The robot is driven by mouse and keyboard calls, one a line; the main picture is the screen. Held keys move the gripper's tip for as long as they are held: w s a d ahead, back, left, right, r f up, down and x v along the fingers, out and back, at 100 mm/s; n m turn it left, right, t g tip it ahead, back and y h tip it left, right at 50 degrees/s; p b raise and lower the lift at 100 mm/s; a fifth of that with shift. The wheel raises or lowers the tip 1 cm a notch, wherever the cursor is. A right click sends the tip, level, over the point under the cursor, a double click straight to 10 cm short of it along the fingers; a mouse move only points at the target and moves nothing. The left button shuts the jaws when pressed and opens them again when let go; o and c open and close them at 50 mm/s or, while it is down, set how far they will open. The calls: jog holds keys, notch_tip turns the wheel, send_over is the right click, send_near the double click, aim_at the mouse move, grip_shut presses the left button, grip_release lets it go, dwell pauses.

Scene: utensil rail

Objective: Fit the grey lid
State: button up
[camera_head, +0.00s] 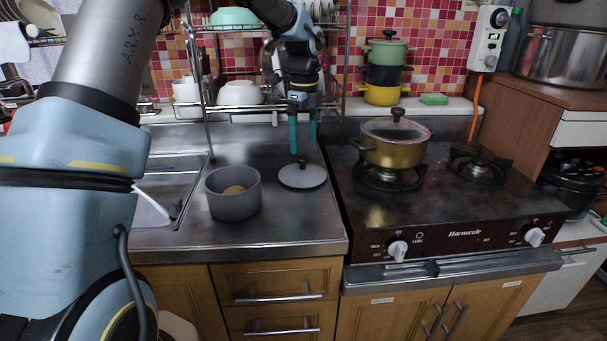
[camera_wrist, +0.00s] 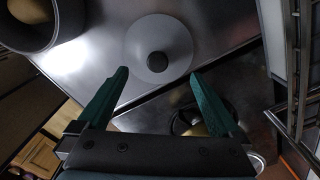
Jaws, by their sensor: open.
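The grey lid (camera_head: 303,176) lies flat on the steel counter, its dark knob upward. In the wrist view the lid (camera_wrist: 178,40) is ahead of the fingertips, with its round knob between their lines. The grey pot (camera_head: 233,196) stands open on the counter to the left of the lid, with something yellowish-brown inside. Part of the pot (camera_wrist: 62,25) shows at the upper left of the wrist view. My gripper (camera_head: 303,150) has two green fingers pointing down, above and close behind the lid. In the wrist view my gripper (camera_wrist: 158,75) is open and empty.
A gas stove (camera_head: 450,195) to the right carries a gold pot with a glass lid (camera_head: 396,140). A sink (camera_head: 165,180) lies left of the grey pot. A wire dish rack (camera_head: 262,105) stands behind my gripper. The counter in front of the lid is clear.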

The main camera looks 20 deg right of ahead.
aim_at(303, 157)
jog(key=shift+s+a+f+p, duration=0.1)
jog(key=shift+f+p, duration=0.4)
jog(key=shift+f, duration=1.3)
jog(key=shift+a+f+p, duration=0.1)
jog(key=shift+f+p, duration=0.4)
jog(key=shift+f, duration=1.25)
jog(key=shift+c, duration=0.2)
